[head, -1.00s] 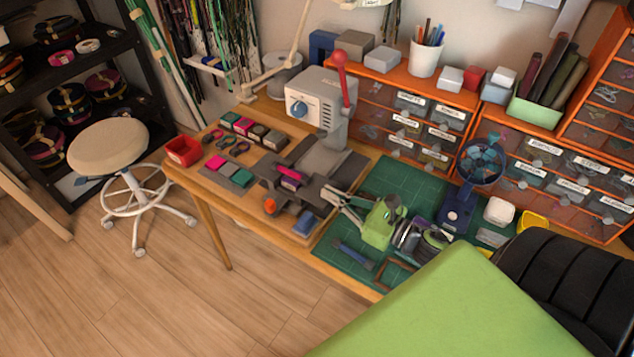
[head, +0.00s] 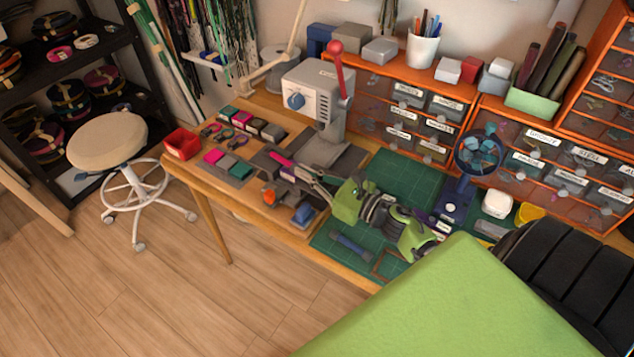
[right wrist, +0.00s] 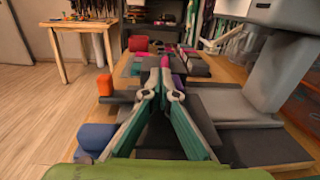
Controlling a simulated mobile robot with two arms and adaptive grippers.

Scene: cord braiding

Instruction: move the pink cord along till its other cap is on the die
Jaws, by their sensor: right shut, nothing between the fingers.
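A pink piece (head: 281,158), which I take for the pink cord, shows just beyond the tips of my right gripper (head: 298,171). In the right wrist view a pink bit (right wrist: 165,61) shows straight ahead of the fingertips (right wrist: 161,76). My right gripper is shut with nothing between its fingers and reaches over the dark fixture blocks. Its fingers hide part of the pink piece and the blocks. The grey press (head: 317,96) with a red lever stands behind. I cannot make out the die or the cord's caps. My left gripper is not in view.
Pink, grey and teal pads (head: 228,165) lie left of the fixture, near a red bin (head: 182,144). An orange piece (head: 268,197) and a blue block (head: 303,214) sit at the front edge. A blue fan (head: 480,152) stands right.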

